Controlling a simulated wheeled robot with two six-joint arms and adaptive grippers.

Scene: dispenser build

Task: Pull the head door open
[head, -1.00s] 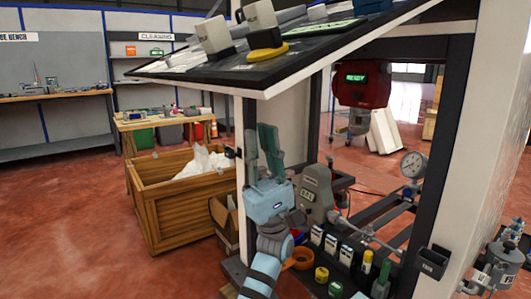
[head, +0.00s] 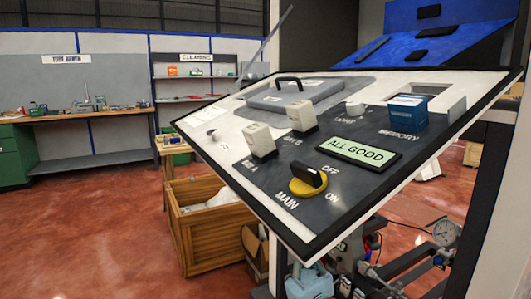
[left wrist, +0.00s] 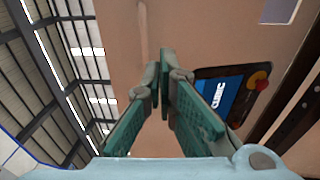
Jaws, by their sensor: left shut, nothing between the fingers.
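No part is labelled as the head door, and I cannot tell for sure which part it is. A grey lid (head: 262,101) with a black handle (head: 289,81) lies flat on the slanted control panel (head: 232,130) and looks closed. A blue panel (head: 392,58) with black fittings stands behind, at the top right. My left gripper shows only as a pale blue body (head: 308,284) below the panel's front edge, which hides its fingers. In the left wrist view its green fingers (left wrist: 166,68) are shut and empty, before a beige surface (left wrist: 215,35). My right gripper is not in view.
The panel carries a yellow MAIN knob (head: 304,188), two pale switches, an ALL GOOD display (head: 358,151) and a blue MEMORY block (head: 407,110). A wooden crate (head: 190,246) stands left. A CUBIC screen (left wrist: 228,95) with coloured buttons is beside my fingers.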

